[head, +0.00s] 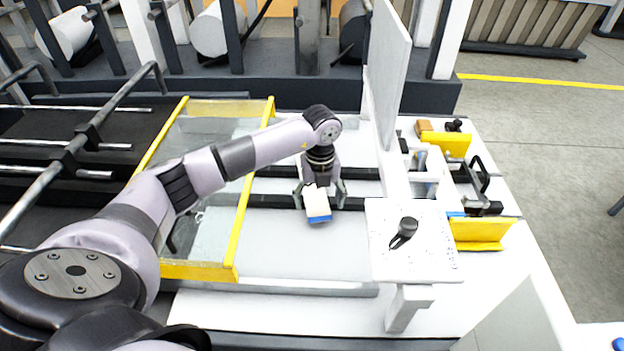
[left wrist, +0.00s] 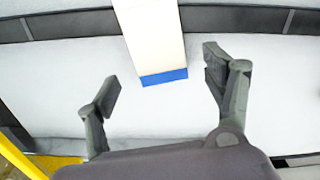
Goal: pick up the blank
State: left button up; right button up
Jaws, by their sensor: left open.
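The blank is most likely the small white piece with a blue end (head: 317,203) on the machine's light bed, but I cannot be sure of its name. In the left wrist view the white piece (left wrist: 151,38) runs in from the top edge, and its blue end faces my gripper. My left gripper (head: 320,200) is over the bed with its fingers spread to either side of the piece. In the left wrist view the left gripper (left wrist: 163,82) is open, with clear gaps between both fingers and the piece. My right gripper is not in view.
A yellow-edged clear guard (head: 240,225) stands left of the bed. A white plate with a black knob (head: 385,245) and a tall white panel (head: 388,75) stand to the right. Yellow brackets (head: 480,233) are farther right. Dark rails (head: 275,201) cross the bed.

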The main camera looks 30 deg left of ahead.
pick_arm(q)
jog(key=shift+f, duration=1.2)
jog(key=shift+f, duration=0.2)
jog(key=shift+c, duration=0.4)
jog(key=c, duration=0.8)
